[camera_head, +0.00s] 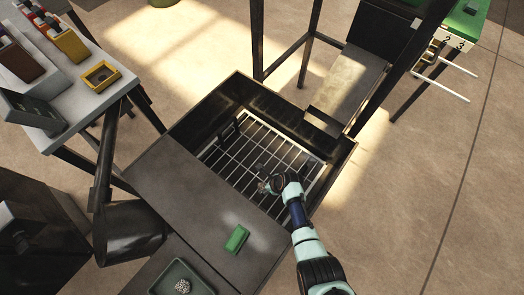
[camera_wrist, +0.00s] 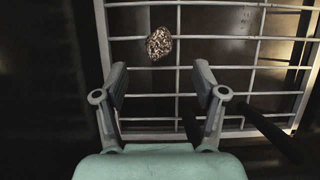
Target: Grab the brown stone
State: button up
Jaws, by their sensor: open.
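A brown speckled stone (camera_wrist: 159,44) rests on or over the wire grate (camera_wrist: 225,67) in the wrist view, beyond my fingertips and slightly left of the middle between them. My gripper (camera_wrist: 160,82) is open and empty, its two fingers apart on either side below the stone in the picture. In the head view my gripper (camera_head: 264,186) is down inside the dark metal box, over the grate (camera_head: 235,155). I cannot clearly make out the brown stone in the head view, where my gripper and wrist cover part of the grate.
The dark box walls (camera_head: 335,165) surround the grate. A flat metal top (camera_head: 185,200) beside it carries a green block (camera_head: 237,239). A tray (camera_head: 170,275) with a pale speckled stone (camera_head: 183,286) is at the bottom. A white table (camera_head: 80,105) stands at the left.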

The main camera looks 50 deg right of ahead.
aim_at(262, 186)
jog(key=shift+b+x, duration=1.15)
jog(key=shift+x, duration=0.45)
jog(key=b+x, duration=0.4)
jog(key=x, duration=0.1)
jog(key=shift+a+b, duration=0.15)
jog(key=shift+b, duration=0.2)
jog(key=shift+r, duration=0.1)
jog(key=c, duration=1.2)
jog(key=shift+o, duration=0.2)
notch_tip(262, 186, up, 20)
jog(key=p, duration=1.3)
